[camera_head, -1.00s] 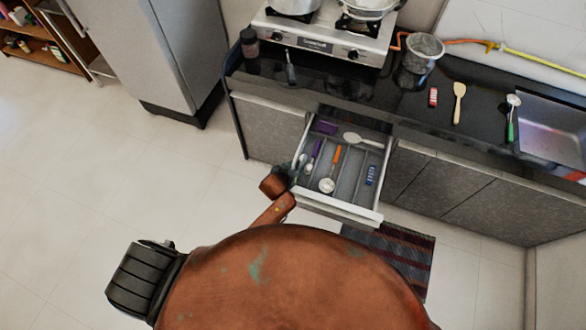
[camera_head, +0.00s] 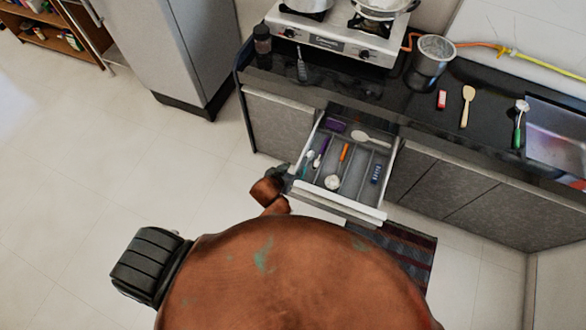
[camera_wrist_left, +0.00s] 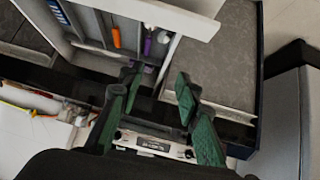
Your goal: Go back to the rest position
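My left gripper (camera_head: 281,173) is beside the left front corner of the open drawer (camera_head: 345,207). In the left wrist view, its two green fingers (camera_wrist_left: 158,84) stand apart with nothing between them. The drawer's white front panel (camera_wrist_left: 172,17) shows beyond them there. I cannot tell from these views whether the gripper touches the drawer. My right gripper is not in view.
The drawer holds an orange-handled utensil (camera_head: 344,152), a white spoon (camera_head: 370,138) and other cutlery. Above are a stove (camera_head: 345,31), a metal container (camera_head: 430,62) and a sink (camera_head: 555,125). A striped mat (camera_head: 415,250) lies below. The floor at left (camera_head: 90,180) is clear.

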